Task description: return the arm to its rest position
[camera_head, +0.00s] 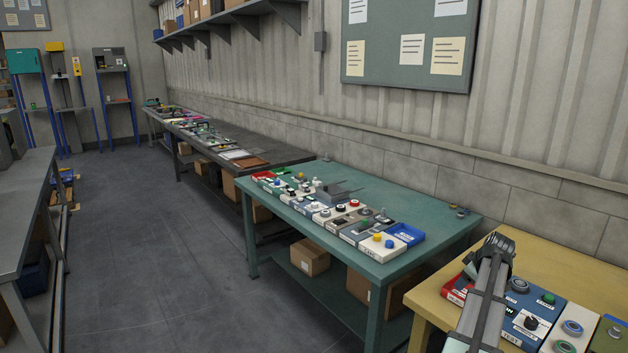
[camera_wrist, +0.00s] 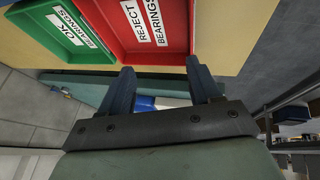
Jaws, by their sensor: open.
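My gripper (camera_wrist: 160,66) shows in the wrist view with its two dark fingers spread wide apart. Nothing is held between them. Past the fingertips are a red tray (camera_wrist: 182,48) labelled REJECT BEARINGS and, to its left, a green tray (camera_wrist: 45,22) labelled OK BEARINGS. Both are on a yellow bench top (camera_wrist: 225,30). In the head view, my grey arm (camera_head: 487,295) reaches up from the bottom edge over the yellow bench at the right. I cannot make out the fingers there.
The yellow bench (camera_head: 565,265) holds several control panels, including a blue panel (camera_head: 517,322), close beside my arm. A green bench (camera_head: 430,195) with rows of panels and a blue tray (camera_head: 405,234) stands beyond. The floor (camera_head: 165,250) at the left is open.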

